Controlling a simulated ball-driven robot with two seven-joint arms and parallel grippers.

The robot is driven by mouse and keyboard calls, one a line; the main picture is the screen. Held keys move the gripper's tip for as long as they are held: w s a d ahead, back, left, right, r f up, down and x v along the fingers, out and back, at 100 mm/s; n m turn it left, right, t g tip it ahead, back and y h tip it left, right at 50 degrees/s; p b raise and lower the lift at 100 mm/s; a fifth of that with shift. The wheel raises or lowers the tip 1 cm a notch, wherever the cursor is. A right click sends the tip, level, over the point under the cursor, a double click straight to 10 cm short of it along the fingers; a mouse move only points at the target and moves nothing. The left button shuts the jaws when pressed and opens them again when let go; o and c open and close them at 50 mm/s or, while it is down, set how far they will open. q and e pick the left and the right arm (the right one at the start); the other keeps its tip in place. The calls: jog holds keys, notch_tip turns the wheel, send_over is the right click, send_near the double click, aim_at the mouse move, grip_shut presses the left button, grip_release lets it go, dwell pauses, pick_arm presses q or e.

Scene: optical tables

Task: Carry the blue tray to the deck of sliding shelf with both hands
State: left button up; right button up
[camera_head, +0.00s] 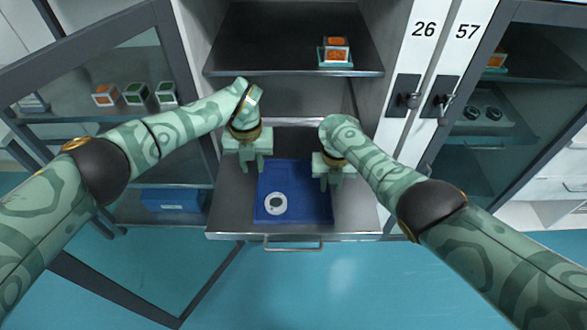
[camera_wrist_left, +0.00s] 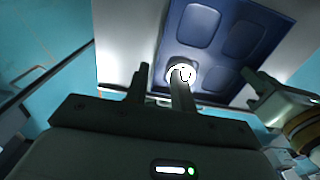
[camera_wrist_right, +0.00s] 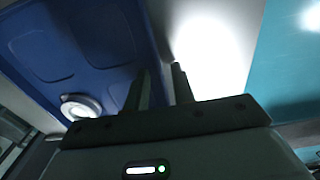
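The blue tray (camera_head: 300,205) lies flat on the pulled-out sliding shelf's metal deck (camera_head: 230,210). My left gripper (camera_head: 252,168) points down at the tray's left edge. In the left wrist view its fingers are apart, one on each side of the edge line of the tray (camera_wrist_left: 235,40). My right gripper (camera_head: 331,182) is likewise at the right edge, fingers apart on either side of it. I cannot tell whether the fingers touch the tray walls.
A fixed shelf (camera_head: 270,35) above holds an orange-topped box (camera_head: 336,50). An open glass door (camera_head: 120,250) stands at the left, with several small boxes behind it and a blue bin (camera_head: 172,200) below. The sliding shelf has a front handle (camera_head: 292,246). The floor in front is clear.

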jog(key=shift+r, duration=0.25)
pick_arm(q)
notch_tip(320, 180, up, 4)
jog(key=shift+f, duration=0.25)
pick_arm(e)
notch_tip(320, 180, up, 12)
jog(key=shift+w+f, duration=0.15)
jog(key=shift+f, duration=0.1)
